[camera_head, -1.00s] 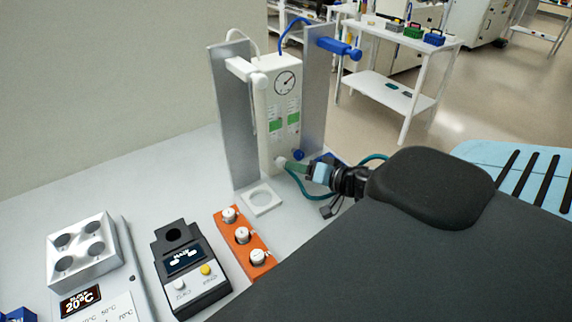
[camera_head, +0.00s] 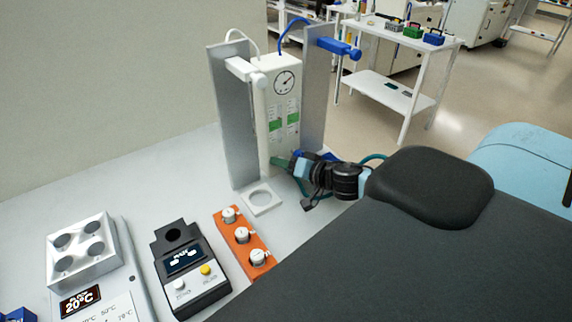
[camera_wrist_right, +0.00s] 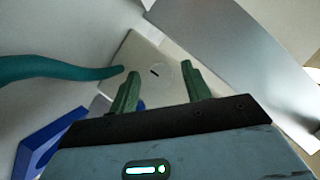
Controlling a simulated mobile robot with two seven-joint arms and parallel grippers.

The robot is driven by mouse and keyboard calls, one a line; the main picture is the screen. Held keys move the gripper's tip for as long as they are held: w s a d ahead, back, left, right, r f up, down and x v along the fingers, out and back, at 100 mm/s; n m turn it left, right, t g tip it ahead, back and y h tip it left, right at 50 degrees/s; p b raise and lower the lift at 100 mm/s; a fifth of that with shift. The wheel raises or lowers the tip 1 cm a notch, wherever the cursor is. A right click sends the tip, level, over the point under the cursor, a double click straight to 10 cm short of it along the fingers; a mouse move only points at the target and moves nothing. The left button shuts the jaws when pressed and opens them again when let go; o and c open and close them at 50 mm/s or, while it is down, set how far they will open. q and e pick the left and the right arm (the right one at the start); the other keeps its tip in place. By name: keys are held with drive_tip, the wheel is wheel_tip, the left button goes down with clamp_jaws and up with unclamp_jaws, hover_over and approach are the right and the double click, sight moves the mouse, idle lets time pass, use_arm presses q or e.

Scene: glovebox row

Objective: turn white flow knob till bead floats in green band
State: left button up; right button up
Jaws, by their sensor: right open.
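The white flow panel (camera_head: 286,98) stands upright at the back of the bench, with a round gauge (camera_head: 284,82) and two tube scales. Each scale has a green band, left (camera_head: 275,126) and right (camera_head: 293,118); the beads are too small to tell. My right gripper (camera_head: 281,162) is at the foot of the panel, its green fingers hiding the white knob in the head view. In the right wrist view, my right gripper (camera_wrist_right: 160,86) is open, with a pale round face with a dark slot, apparently the white knob (camera_wrist_right: 167,74), beyond and between the fingertips. My left gripper is out of view.
Grey upright plates (camera_head: 235,120) flank the panel. A teal hose (camera_wrist_right: 60,69) runs left of the fingers in the wrist view. A white ring plate (camera_head: 261,197), orange rack (camera_head: 262,268) with white-capped vials and a black meter (camera_head: 206,283) stand in front.

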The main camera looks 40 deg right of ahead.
drive_tip(key=c, duration=1)
drive_tip(key=n+h, duration=0.2)
drive_tip(key=n, duration=0.1)
drive_tip(key=shift+a+g, duration=0.2)
drive_tip(key=shift+g, duration=0.2)
drive_tip(key=n+h, duration=0.2)
drive_tip(key=n, duration=0.2)
drive_tip(key=shift+a+h, duration=0.1)
drive_tip(key=shift+h, duration=0.3)
